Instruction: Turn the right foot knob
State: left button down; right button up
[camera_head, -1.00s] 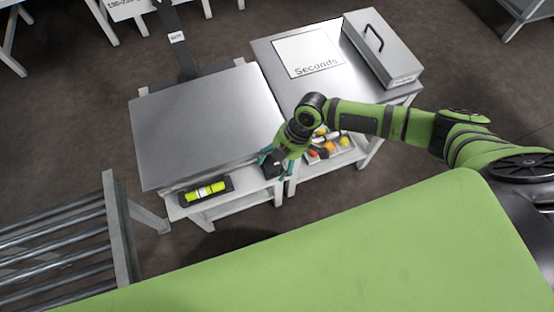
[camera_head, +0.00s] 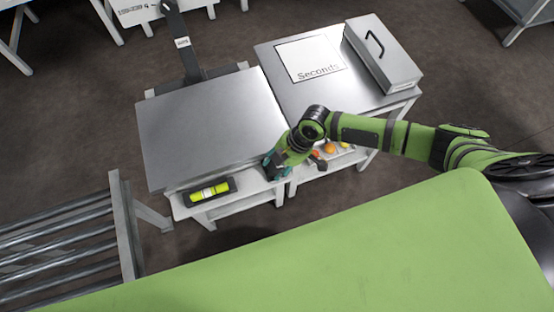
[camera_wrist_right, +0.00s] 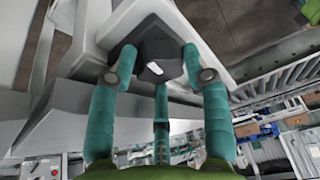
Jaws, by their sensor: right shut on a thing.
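The right foot knob (camera_wrist_right: 150,50) is a dark, lobed knob with a small pale mark, under the front right corner of the scale (camera_head: 210,120). My right gripper (camera_head: 275,170) is at that corner. In the right wrist view my right gripper (camera_wrist_right: 155,72) has its teal fingers shut around the knob, touching its sides. My left gripper is out of view.
A second steel-topped table (camera_head: 290,85) adjoins on the right, with a "Seconds" sheet (camera_head: 310,59) and a handled metal box (camera_head: 383,55). Tomatoes (camera_head: 330,148) sit on a shelf beside my right wrist. A roller conveyor (camera_head: 60,240) stands at the front left.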

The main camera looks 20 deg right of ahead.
jog(key=m+p, duration=0.2)
jog(key=s+m+t+p, duration=0.1)
jog(key=p, duration=0.1)
jog(key=shift+d+f+m+h, duration=0.15)
jog(key=shift+d+m+h, duration=0.25)
jog(key=shift+s+f+m+t+p, duration=0.1)
jog(key=shift+f+m+t+p, duration=0.1)
jog(key=shift+m+p, duration=0.35)
jog(key=shift+s+f+m+t+p, duration=0.1)
jog(key=shift+m+t+p, duration=0.1)
jog(key=shift+m+p, duration=0.3)
jog(key=o, duration=1.1)
jog(key=shift+w+r, duration=0.1)
jog(key=shift+w, duration=0.05)
jog(key=shift+w+a+r, duration=0.15)
jog(key=shift+a, duration=0.1)
jog(key=shift+r, duration=0.15)
